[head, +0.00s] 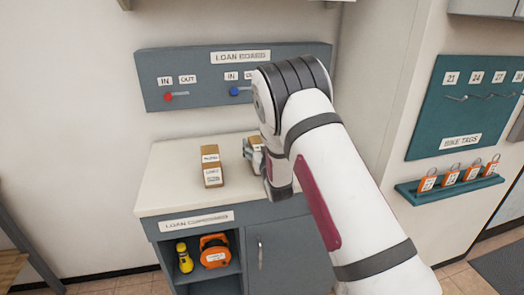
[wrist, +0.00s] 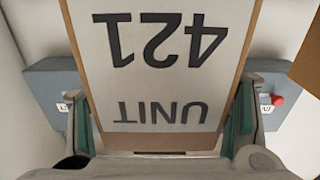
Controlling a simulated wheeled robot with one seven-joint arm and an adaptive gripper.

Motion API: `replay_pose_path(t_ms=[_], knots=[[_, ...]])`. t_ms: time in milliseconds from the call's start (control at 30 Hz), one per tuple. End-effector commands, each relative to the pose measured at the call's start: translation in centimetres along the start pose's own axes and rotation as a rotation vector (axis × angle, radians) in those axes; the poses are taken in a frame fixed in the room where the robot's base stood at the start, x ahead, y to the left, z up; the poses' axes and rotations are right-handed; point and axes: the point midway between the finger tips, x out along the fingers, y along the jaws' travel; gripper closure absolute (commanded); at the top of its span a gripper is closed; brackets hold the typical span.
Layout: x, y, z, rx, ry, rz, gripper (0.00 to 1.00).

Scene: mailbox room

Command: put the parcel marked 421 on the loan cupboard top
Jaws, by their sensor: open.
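The parcel marked 421 (wrist: 165,85) fills the middle of the wrist view, its white "UNIT 421" label upside down. It stands between the two fingers of my gripper (wrist: 162,128), which are open on either side of it. In the head view my gripper (head: 254,155) is low over the right part of the loan cupboard top (head: 165,185). Only a brown bit of the parcel shows there behind the fingers. It appears to rest on the top, but its base is hidden.
Another brown parcel with white labels (head: 211,168) stands on the top to the left of my gripper. The loan board (head: 205,98) is on the wall behind. An orange case (head: 214,250) and a yellow torch-like item (head: 184,258) sit in the open shelf below.

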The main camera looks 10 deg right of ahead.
Motion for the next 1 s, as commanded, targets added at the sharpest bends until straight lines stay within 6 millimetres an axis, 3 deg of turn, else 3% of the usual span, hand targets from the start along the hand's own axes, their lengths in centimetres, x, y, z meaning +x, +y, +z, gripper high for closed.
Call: replay_pose_path(t_ms=[67, 133, 600, 800, 1000], knots=[[-0.1, -0.1, -1.2, 0.0, 0.003, -0.001, 0.29], [-1.1, 0.0, -1.0, 0.001, 0.0, 0.0, 0.29], [-10.3, 0.0, -0.9, 0.001, 0.002, 0.0, 0.29], [-11.8, 0.0, -1.0, 0.001, 0.004, 0.0, 0.29], [-11.9, 0.1, -1.6, 0.004, -0.006, 0.004, 0.29]])
